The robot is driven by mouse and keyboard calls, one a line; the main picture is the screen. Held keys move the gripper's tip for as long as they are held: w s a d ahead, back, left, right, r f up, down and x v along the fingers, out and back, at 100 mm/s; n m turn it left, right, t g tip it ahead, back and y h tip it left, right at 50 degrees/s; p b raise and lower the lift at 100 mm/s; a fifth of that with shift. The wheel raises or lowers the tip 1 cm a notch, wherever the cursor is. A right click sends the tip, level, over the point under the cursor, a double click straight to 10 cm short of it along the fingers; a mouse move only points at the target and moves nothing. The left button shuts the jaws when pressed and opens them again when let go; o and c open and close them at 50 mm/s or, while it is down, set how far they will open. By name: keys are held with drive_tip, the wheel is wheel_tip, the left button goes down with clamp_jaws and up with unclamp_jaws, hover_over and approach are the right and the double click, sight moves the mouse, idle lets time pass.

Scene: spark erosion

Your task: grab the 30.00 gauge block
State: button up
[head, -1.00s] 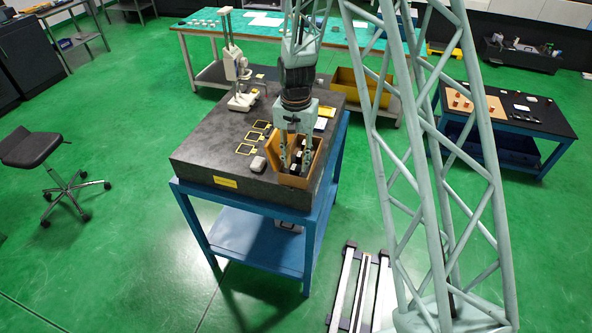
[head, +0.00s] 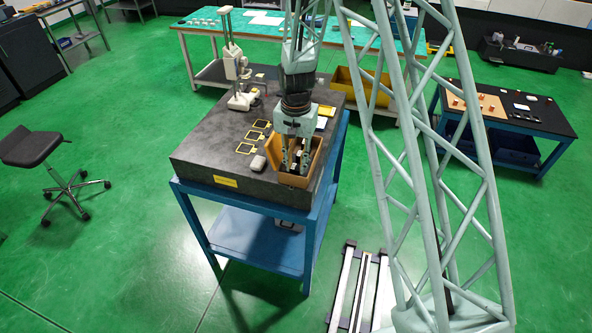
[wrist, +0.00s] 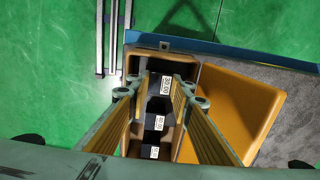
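The gauge blocks are dark with white labels and stand in a row in an open wooden case (wrist: 188,73) on the granite table. The case also shows in the head view (head: 297,181). In the wrist view the farthest block, whose small label seems to read 30.00 (wrist: 166,86), lies between my fingertips. Two more labelled blocks (wrist: 159,122) (wrist: 154,152) lie nearer the palm; their numbers are hard to read. My gripper (wrist: 160,88) points down into the case, open, with a finger on each side of the far block. Contact cannot be told. It also shows in the head view (head: 295,165).
The case's lid (wrist: 238,108) stands open beside it. On the granite plate (head: 205,160) are yellow-framed pieces (head: 245,148), a small grey object (head: 258,163) and a measuring stand (head: 240,95). The plate's left front is clear.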

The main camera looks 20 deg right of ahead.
sight(296, 167)
drive_tip(key=c, duration=0.5)
drive_tip(key=shift+o, duration=0.2)
drive_tip(key=shift+r, duration=0.15)
drive_tip(key=shift+r+b, duration=0.3)
drive_tip(key=shift+r, duration=1.35)
drive_tip(key=s+d+r+b, duration=0.1)
drive_tip(key=s+b, duration=0.1)
drive_tip(key=s, duration=1.4)
drive_tip(key=shift+d+r, duration=0.25)
drive_tip(key=shift+d, duration=0.05)
drive_tip(key=shift+w+f, duration=0.1)
